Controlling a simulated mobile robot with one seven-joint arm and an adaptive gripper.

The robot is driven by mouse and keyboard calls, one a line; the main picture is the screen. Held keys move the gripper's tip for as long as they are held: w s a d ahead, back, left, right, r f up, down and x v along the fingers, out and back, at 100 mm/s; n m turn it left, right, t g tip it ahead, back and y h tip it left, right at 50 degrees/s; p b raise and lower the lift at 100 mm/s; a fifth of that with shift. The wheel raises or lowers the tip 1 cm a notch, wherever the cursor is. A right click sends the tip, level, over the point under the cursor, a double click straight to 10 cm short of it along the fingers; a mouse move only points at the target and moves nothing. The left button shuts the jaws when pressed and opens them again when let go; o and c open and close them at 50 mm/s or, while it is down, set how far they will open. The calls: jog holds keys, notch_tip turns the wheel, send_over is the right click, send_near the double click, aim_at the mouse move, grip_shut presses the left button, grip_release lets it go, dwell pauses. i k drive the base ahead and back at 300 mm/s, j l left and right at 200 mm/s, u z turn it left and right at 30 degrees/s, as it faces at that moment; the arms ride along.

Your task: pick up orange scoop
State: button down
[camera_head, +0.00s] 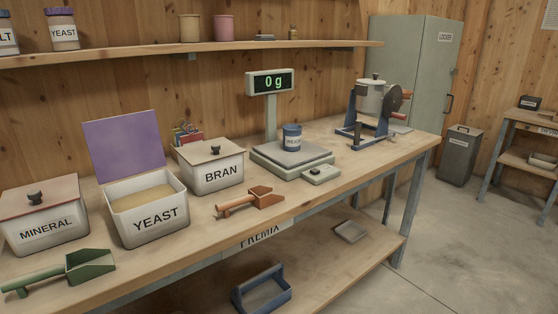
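The orange scoop (251,200) lies on the wooden bench (330,179), near its front edge. Its handle points left and its open pan is at the right. It sits in front of the white BRAN bin (216,177) and to the right of the open YEAST bin (150,219). Nothing covers the scoop. My gripper does not show in this view.
A green scoop (80,265) lies at the bench's front left, before the lidded MINERAL bin (42,227). A scale (273,158) reading 0 g carries a blue cup (291,137). A drum mixer (371,98) stands farther right. Open floor (450,240) lies right of the bench.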

aim_at(263, 197)
jog(key=i+l+u, duration=0.1)
jog(key=u, duration=0.4)
jog(key=i+l+u, duration=0.1)
jog(key=u, duration=0.35)
jog(key=i+l+u, duration=0.15)
jog(key=l+u, duration=0.15)
jog(key=l, duration=0.3)
jog(key=l+u, duration=0.3)
jog(key=l, duration=0.3)
jog(key=i+l, duration=0.1)
jog(key=l, duration=0.65)
jog(key=i+l+u, duration=0.15)
jog(key=l, duration=1.4)
jog(key=u, duration=0.05)
